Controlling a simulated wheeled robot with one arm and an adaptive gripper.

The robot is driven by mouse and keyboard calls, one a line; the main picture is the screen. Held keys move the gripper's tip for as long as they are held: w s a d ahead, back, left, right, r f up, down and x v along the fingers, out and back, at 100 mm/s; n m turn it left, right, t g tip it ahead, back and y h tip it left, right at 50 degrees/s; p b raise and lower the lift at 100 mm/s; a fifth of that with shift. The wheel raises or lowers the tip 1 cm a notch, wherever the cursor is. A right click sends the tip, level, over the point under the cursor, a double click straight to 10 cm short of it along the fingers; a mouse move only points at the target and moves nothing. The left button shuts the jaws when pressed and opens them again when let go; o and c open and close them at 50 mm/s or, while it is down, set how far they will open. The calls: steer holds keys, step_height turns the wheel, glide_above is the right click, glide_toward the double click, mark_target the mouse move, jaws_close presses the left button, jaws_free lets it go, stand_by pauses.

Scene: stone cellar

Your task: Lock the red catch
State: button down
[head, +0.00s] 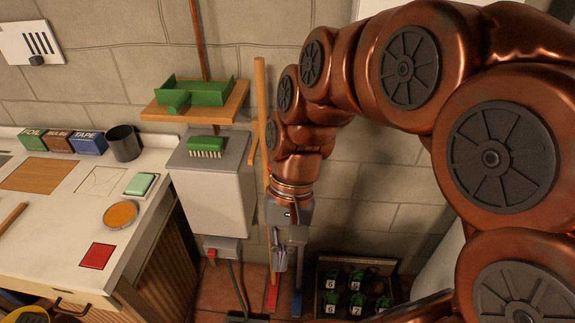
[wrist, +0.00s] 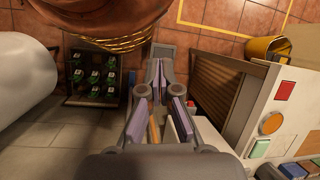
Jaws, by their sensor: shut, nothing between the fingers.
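My gripper (head: 280,262) points down near the wall in the head view, its purple-padded fingers together with nothing held. In the wrist view the fingers of my gripper (wrist: 160,68) meet at their tips. No part can be clearly identified as the red catch. A small red part (head: 211,253) sits on a grey wall box (head: 224,247) below the white bin, left of my gripper and apart from it. A red strip (head: 272,292) lies low beside the gripper, at the foot of a wooden pole (head: 260,100). How either red part is set cannot be told.
A white bench (head: 60,225) stands at left. A wooden shelf (head: 235,108) with a green tray (head: 205,92) is above the white bin (head: 212,195). A dark crate (head: 330,300) with several numbered green items stands right of my gripper. A green cable (head: 240,285) hangs from the wall box.

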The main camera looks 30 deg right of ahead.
steer(key=w+d+r+m+t+y+b, duration=0.1)
steer(key=w+d+m+y+b, duration=0.15)
steer(key=w+m+y, duration=0.35)
steer(key=w+d+r+m+t+y+b, duration=0.1)
steer(key=w+d+m+y, duration=0.2)
steer(key=w, duration=0.6)
steer(key=w+d+f+m+t+y+b, duration=0.1)
steer(key=w+d+m+t, duration=0.1)
steer(key=d, duration=0.9)
steer(key=w+d+f+m+t+y+b, duration=0.1)
steer(key=d+m+t, duration=0.3)
steer(key=d, duration=0.6)
steer(key=w+m+b, duration=0.1)
steer(key=m, duration=0.1)
steer(key=shift+d+f+m, duration=0.2)
steer(key=shift+d+m, duration=0.1)
steer(key=shift+d, duration=0.05)
steer(key=shift+a, duration=0.1)
steer(key=b+x, duration=0.1)
steer(key=x, duration=1.3)
steer(key=shift+r, duration=0.2)
